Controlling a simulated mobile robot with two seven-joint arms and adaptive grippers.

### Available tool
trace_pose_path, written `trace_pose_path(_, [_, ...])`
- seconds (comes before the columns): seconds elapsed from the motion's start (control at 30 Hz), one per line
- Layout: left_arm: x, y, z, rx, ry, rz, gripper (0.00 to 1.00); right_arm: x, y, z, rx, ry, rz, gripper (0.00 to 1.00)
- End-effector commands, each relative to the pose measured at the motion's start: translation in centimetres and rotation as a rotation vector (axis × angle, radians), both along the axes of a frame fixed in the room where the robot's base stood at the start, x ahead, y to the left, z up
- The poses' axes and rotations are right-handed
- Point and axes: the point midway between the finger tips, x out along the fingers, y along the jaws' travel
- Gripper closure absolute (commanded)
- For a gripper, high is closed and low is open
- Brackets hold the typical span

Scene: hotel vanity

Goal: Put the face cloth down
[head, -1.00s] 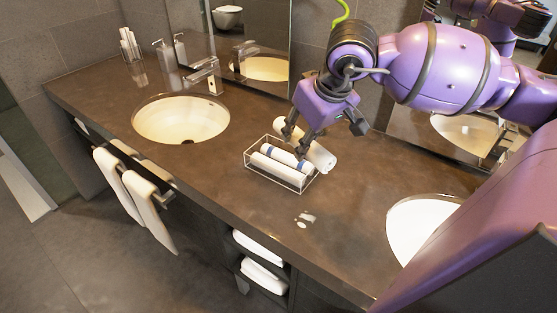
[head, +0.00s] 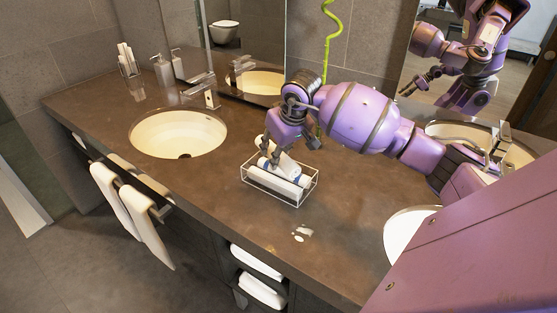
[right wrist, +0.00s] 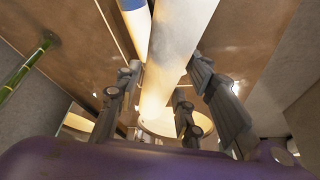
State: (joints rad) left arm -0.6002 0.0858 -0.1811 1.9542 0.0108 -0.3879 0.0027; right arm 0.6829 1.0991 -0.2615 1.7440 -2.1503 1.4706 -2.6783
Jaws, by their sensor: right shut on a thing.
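The face cloth (head: 287,163) is a plain white roll above the back of a clear, wire-edged tray (head: 314,184) on the vanity counter. My right gripper (head: 279,145) is shut on this roll and partly hides it. In the right wrist view the roll (right wrist: 178,50) runs between the fingers of the right gripper (right wrist: 165,108). Whether the roll touches the tray or the rolls in it I cannot tell. Two white rolls with blue bands lie in the tray; the front one (head: 272,183) shows best. My left gripper is not in view.
A sink (head: 178,133) is left of the tray and another basin (head: 405,232) right of it. Towels (head: 135,205) hang at the counter's front. Small pale items (head: 301,234) lie before the tray. A mirror (head: 455,75) stands behind.

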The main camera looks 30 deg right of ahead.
Motion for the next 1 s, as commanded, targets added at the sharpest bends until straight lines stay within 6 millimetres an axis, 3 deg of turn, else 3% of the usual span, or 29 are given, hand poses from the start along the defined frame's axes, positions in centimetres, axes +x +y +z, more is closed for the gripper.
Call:
trace_pose_path(0.3, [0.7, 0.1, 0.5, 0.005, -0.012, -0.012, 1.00, 0.4, 0.0, -3.5, 0.002, -0.001, -0.001, 0.85])
trace_pose_path(0.83, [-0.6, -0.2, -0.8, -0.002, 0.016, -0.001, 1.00, 0.4, -0.1, -4.7, -0.001, 0.004, 0.000, 0.85])
trace_pose_path(0.87, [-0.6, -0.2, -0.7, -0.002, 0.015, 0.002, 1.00, 0.4, -0.1, -4.7, -0.001, 0.004, 0.000, 0.62])
trace_pose_path(1.0, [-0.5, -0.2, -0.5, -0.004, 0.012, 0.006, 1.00, 0.4, -0.1, -4.5, 0.000, 0.001, -0.001, 0.45])
